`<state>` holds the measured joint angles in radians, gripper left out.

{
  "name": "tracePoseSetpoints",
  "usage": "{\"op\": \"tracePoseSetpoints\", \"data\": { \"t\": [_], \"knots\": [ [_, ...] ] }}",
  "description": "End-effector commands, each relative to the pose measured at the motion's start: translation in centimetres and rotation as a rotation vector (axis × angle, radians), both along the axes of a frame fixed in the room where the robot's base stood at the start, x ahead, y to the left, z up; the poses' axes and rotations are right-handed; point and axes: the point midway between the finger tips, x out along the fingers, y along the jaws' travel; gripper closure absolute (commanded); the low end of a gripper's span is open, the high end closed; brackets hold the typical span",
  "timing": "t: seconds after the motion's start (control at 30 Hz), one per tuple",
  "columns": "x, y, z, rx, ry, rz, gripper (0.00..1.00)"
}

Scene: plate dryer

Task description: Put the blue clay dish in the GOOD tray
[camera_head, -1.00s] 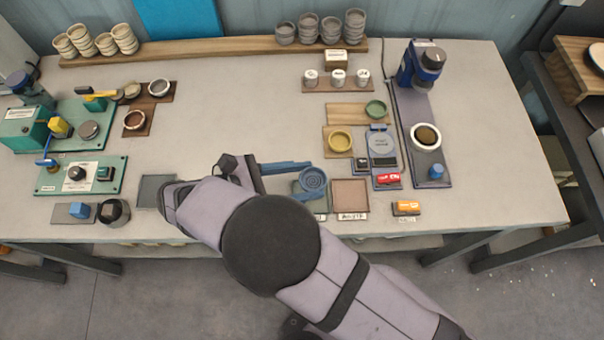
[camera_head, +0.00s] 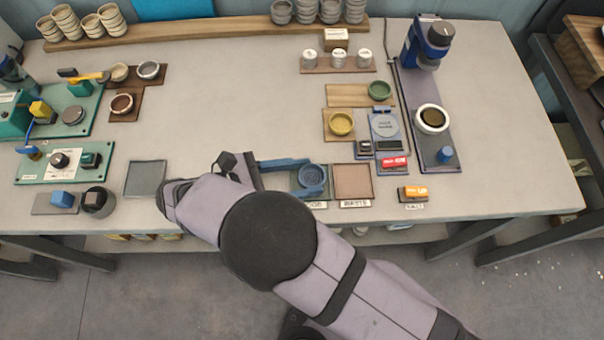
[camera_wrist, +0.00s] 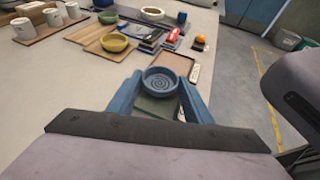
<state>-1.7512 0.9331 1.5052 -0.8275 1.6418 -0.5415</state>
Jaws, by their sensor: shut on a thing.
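The blue clay dish (camera_head: 312,176) is a small round dish with a ringed pattern inside. It is held between the two blue fingers of my gripper (camera_head: 300,178), which is shut on it. In the wrist view the dish (camera_wrist: 160,81) sits between the fingertips, over the dark green GOOD tray (camera_wrist: 158,108). Whether its base touches the tray I cannot tell. In the head view the GOOD tray (camera_head: 318,201) is mostly hidden by the dish and my arm, its label partly covered.
The pinkish WASTE tray (camera_head: 352,181) lies empty just right of the GOOD tray. A yellow bowl (camera_head: 341,124) and a green bowl (camera_head: 380,90) stand behind on wooden boards. A scale (camera_head: 385,127) is at the right. An empty grey mat (camera_head: 145,179) lies to the left.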

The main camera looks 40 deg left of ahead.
Motion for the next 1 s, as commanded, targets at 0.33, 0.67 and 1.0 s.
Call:
{"op": "tracePoseSetpoints", "data": {
  "t": [0.33,0.67,1.0],
  "knots": [
    [0.0,0.01,-0.24,0.0,0.0,0.0,0.77],
    [0.01,0.01,-0.46,0.0,0.0,0.0,0.77],
    [0.0,0.01,-1.07,0.0,0.0,0.0,0.77]
  ]
}}
